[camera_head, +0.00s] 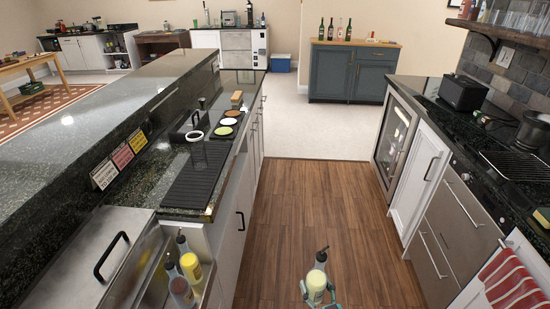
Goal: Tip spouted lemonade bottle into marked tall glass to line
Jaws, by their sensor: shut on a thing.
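A spouted bottle (317,283) with a pale yellow body and a dark pourer on top is at the bottom centre, above the wood floor. It looks close to upright; its label cannot be read. It looks like the lemonade bottle. My teal-grey gripper (320,301) is shut around its lower part, and the frame's bottom edge cuts the gripper off. I cannot make out a marked tall glass on the left counter. Several glasses (515,22) stand on the upper right shelf, too small to show any line.
Other spouted bottles (190,267) stand in a steel well at the lower left. A red striped towel (513,282) hangs right. The aisle floor (310,200) is clear.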

